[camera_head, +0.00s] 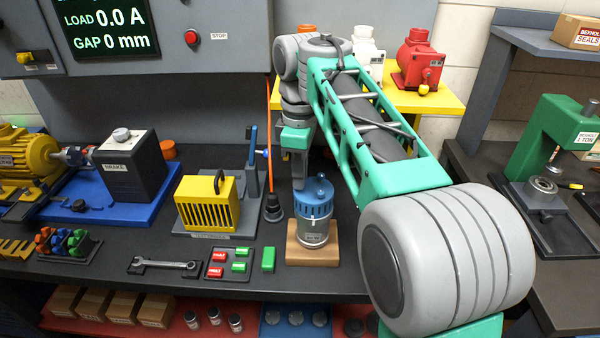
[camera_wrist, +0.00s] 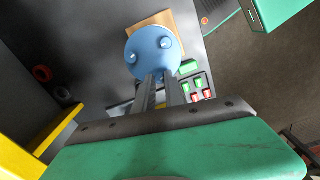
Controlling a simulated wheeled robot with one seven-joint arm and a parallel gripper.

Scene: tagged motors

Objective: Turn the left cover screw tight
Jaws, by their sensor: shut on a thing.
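The motor (camera_head: 314,232) stands upright on a wooden block (camera_head: 300,256), with a silver body and a blue slotted cover (camera_head: 318,204). In the wrist view the cover (camera_wrist: 148,66) is a round blue disc with two raised blue knobs, one (camera_wrist: 165,43) near the far edge and one (camera_wrist: 138,57) to the left. My gripper (camera_head: 299,186) points down onto the left side of the cover. In the wrist view its fingers (camera_wrist: 160,78) reach the cover's near edge, close together. They are shut on the left cover screw, which they hide.
Left of the motor are a loose green tag (camera_head: 268,259), a tray of red and green tags (camera_head: 229,264), a wrench (camera_head: 164,266) and a yellow slotted housing (camera_head: 208,204). A dark cone-shaped tool (camera_head: 273,208) on an orange cord stands close beside the motor.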

